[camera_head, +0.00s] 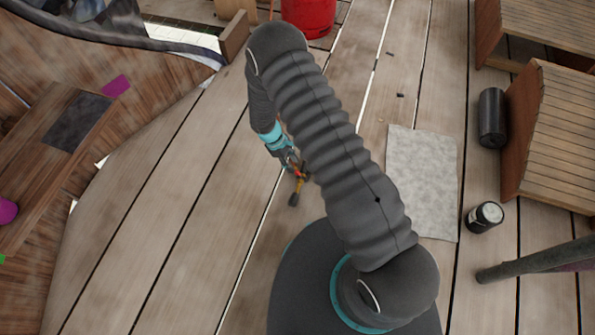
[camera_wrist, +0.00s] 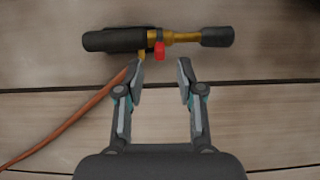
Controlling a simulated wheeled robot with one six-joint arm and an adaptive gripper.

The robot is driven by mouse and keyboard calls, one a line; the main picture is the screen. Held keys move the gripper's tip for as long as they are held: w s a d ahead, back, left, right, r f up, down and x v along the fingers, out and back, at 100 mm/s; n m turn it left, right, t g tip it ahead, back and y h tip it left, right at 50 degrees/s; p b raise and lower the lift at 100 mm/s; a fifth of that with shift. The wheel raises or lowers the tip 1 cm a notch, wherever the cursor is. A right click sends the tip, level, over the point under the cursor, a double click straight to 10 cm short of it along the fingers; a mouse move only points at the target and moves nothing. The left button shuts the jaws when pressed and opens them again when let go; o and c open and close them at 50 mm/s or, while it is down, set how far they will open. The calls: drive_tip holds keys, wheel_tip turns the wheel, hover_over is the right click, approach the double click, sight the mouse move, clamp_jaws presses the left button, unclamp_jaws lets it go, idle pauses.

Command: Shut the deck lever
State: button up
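A torch-like tool lies on the wooden deck, with a black handle (camera_wrist: 113,40), a brass body (camera_wrist: 182,38) and a dark nozzle (camera_wrist: 217,37). A small red lever (camera_wrist: 159,51) sticks out from the brass body toward my gripper. My gripper (camera_wrist: 160,70) is open and empty, its fingertips apart just short of the tool, with the lever in line with the gap. I cannot tell its height above the deck. In the head view, the tool's dark end (camera_head: 293,200) shows beside my arm, which hides part of the tool.
An orange hose (camera_wrist: 70,125) runs from the tool to the lower left. A grey mat (camera_head: 425,180), a black cylinder (camera_head: 492,118), a dark can (camera_head: 485,217) and wooden crates (camera_head: 560,135) stand to the right. A red container (camera_head: 308,15) is at the back.

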sight(297, 171)
drive_tip(key=x, duration=0.6)
drive_tip(key=shift+f, duration=0.1)
clamp_jaws()
